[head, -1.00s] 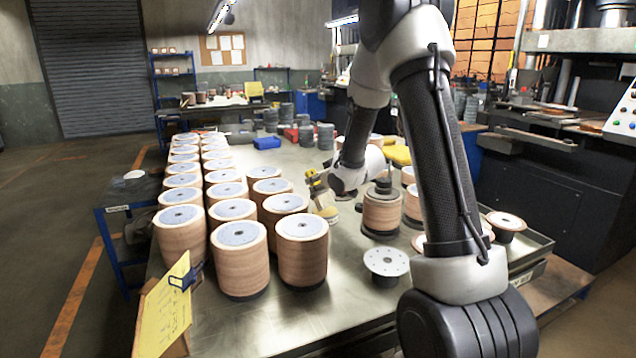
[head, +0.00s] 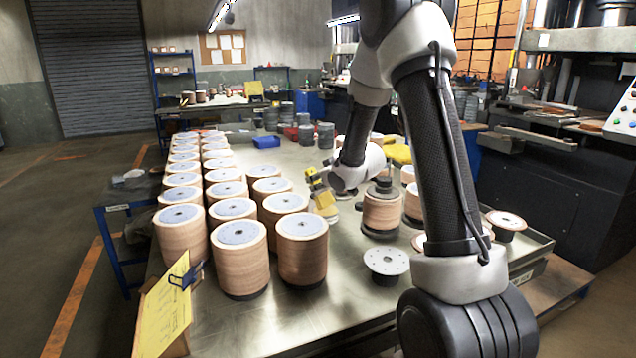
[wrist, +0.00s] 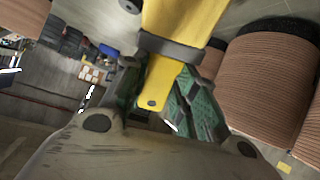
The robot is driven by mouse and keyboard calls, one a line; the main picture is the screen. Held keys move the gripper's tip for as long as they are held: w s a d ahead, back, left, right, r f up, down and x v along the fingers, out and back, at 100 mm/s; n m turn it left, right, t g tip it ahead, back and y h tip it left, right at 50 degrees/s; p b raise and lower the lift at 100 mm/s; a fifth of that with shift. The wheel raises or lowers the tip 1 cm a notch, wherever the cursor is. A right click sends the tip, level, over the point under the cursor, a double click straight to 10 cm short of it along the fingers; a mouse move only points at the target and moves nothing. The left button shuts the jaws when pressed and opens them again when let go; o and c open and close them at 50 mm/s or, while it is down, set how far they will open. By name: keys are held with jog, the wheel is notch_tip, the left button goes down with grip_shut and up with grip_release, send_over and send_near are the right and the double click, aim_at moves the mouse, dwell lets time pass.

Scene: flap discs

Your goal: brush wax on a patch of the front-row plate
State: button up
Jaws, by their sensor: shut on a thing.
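My gripper (head: 316,183) is beyond the nearest disc stacks in the head view, low over the middle of the table. In the wrist view its green-padded fingers are shut on the yellow handle of a brush (wrist: 180,30), with a dark band across the handle. In the head view the yellow brush (head: 324,199) points downward; its tip is too small to tell whether it touches anything. A round grey plate with small holes (head: 386,261) stands on a dark base at the front of the table, nearer than the gripper and to its right.
Rows of tan disc stacks with grey tops (head: 239,258) fill the table's left side. A stack with a dark top piece (head: 382,211) stands just right of the gripper. A yellow sheet on a clipboard (head: 165,315) is at the front left. Bare metal table (head: 320,310) lies in front.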

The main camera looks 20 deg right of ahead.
jog(key=shift+r, duration=3.4)
jog(key=shift+s, duration=0.1)
